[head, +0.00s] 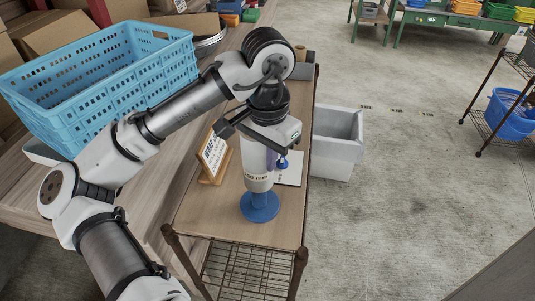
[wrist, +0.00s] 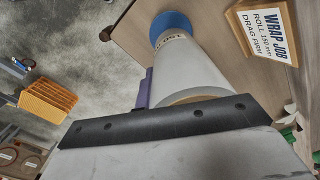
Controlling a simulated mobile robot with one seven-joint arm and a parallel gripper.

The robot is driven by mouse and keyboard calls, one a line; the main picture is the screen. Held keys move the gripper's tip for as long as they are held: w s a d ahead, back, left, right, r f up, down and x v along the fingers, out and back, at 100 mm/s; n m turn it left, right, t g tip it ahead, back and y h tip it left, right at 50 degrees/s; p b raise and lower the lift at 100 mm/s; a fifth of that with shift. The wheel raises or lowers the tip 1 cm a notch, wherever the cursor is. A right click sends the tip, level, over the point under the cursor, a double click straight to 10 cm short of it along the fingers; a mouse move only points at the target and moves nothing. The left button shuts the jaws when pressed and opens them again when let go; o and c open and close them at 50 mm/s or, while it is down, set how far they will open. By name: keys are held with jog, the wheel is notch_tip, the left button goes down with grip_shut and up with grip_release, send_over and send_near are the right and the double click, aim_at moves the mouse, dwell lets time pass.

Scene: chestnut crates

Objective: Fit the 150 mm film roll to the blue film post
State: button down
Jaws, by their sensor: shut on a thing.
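The white film roll (head: 257,177) is upright in my gripper (head: 262,140), which is shut on its upper end. The blue film post (head: 260,207) stands on the small wooden table, with its round base and a short piece of stem showing below the roll. The roll is in line with the post; I cannot tell how far the post reaches inside it. In the wrist view the roll (wrist: 187,70) runs from the dark gripper bar (wrist: 170,120) toward the blue base (wrist: 170,24). A purple piece (wrist: 145,88) shows beside the roll.
A framed sign (head: 214,156) reading "WRAP JOB, ROLL 150 mm, DRAG FIRM" stands left of the post. A white sheet (head: 291,169) lies to the right. A blue crate (head: 100,75) sits on the bench at left. A grey bin (head: 337,142) stands right of the table; floor beyond is open.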

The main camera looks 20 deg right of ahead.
aim_at(267, 186)
jog(key=shift+f+b, duration=2.4)
jog(key=shift+f, duration=1.7)
jog(key=c, duration=1.5)
grip_release()
jog(key=shift+s+r, duration=0.1)
jog(key=shift+r, duration=0.05)
jog(key=shift+r, duration=0.1)
notch_tip(267, 186, up, 14)
jog(key=shift+d+f, duration=0.15)
jog(key=shift+f, duration=0.1)
jog(key=shift+s, duration=0.1)
